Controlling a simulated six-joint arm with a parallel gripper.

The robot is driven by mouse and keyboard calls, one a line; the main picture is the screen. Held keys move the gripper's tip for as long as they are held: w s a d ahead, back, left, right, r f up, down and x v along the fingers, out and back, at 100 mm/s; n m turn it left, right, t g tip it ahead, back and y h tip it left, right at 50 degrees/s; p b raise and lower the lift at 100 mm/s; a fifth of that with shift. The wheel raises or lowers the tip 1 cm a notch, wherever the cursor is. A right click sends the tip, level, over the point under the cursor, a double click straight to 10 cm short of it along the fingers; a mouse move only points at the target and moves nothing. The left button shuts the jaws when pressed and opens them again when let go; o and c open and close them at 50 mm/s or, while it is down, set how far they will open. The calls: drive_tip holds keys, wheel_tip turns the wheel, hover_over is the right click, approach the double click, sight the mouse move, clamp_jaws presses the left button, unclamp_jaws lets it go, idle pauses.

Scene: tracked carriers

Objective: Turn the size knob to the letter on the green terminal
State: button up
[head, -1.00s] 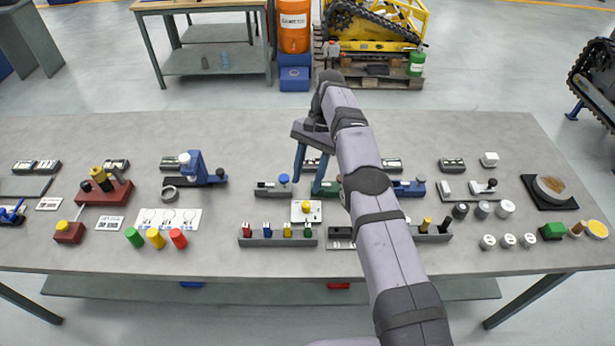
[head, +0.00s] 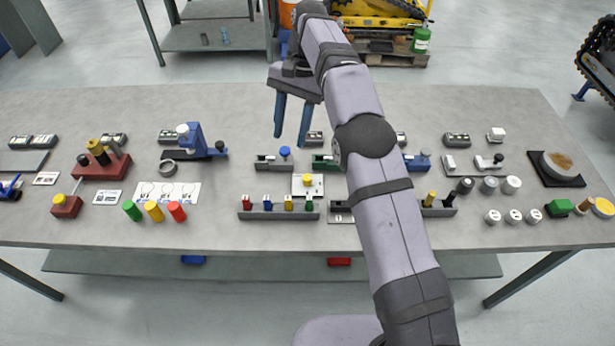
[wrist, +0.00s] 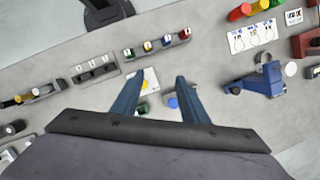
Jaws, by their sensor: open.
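A white square plate with a yellow knob (head: 307,181) lies near the middle of the table; it also shows between my fingers in the wrist view (wrist: 152,82). It looks like a dial, but no letters can be read. Behind it is a green terminal (head: 323,161), partly hidden by my arm; a bit of green shows by my left finger in the wrist view (wrist: 142,107). Its letter cannot be read. My gripper (head: 290,141) is open and empty, with fingers pointing down above the table, behind and a little left of the plate.
A grey fixture with a blue knob (head: 284,152) stands left of the green terminal. A rack of coloured blocks (head: 279,215) lies in front of the plate. A blue fixture (head: 416,162) stands right of my arm. Bare table (head: 120,105) lies along the back.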

drive_tip(key=s+f, duration=0.2)
drive_tip(key=n+t+h, duration=0.2)
drive_tip(key=n, duration=0.1)
hover_over(308, 178)
drive_tip(key=f, duration=0.9)
drive_tip(key=shift+s, duration=0.3)
drive_tip(key=shift+w+t, duration=0.35)
drive_tip(key=shift+t, duration=0.05)
drive_tip(key=shift+f+p, duration=1.1)
drive_tip(key=shift+f, duration=2.55)
drive_tip(key=shift+c, duration=0.2)
clamp_jaws()
